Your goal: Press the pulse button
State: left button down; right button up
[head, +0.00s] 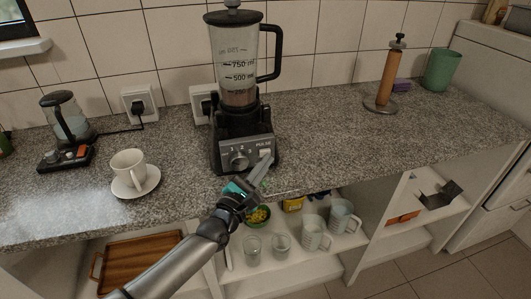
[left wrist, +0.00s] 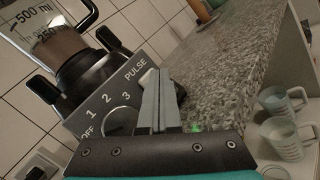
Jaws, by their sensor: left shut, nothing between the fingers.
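The blender (head: 240,90) stands on the granite counter against the tiled wall, with a clear jug marked in ml and some brown content low in it. Its front panel has a dial (head: 238,160) marked OFF, 1, 2, 3. The pale pulse button (head: 265,152) sits under the word PULSE, at the panel's right. My left gripper (head: 267,163) is shut and empty, its fingertips at the button. In the left wrist view the fingers (left wrist: 160,88) partly cover the button (left wrist: 147,78); I cannot tell whether they touch it. My right gripper is not in view.
A white cup (head: 127,168) on a saucer (head: 148,182) and a small coffee maker (head: 68,120) stand to the left. A paper towel holder (head: 388,75) and a green container (head: 441,70) stand to the right. Glasses and mugs (head: 315,232) fill the shelf below. The counter right of the blender is clear.

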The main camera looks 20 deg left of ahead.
pick_arm(q)
jog(key=shift+s+d, duration=0.3)
jog(key=shift+s, duration=0.2)
jog(key=shift+s+d+p, duration=0.45)
jog(key=shift+s+p, duration=0.05)
jog(key=shift+s, duration=0.1)
jog(key=shift+s+d+p, duration=0.4)
jog(key=shift+s+p, duration=0.05)
jog(key=shift+s, duration=0.15)
jog(key=shift+s+d+p, duration=0.35)
jog(key=shift+s+d, duration=0.2)
jog(key=shift+s, duration=0.35)
jog(key=shift+d, duration=0.1)
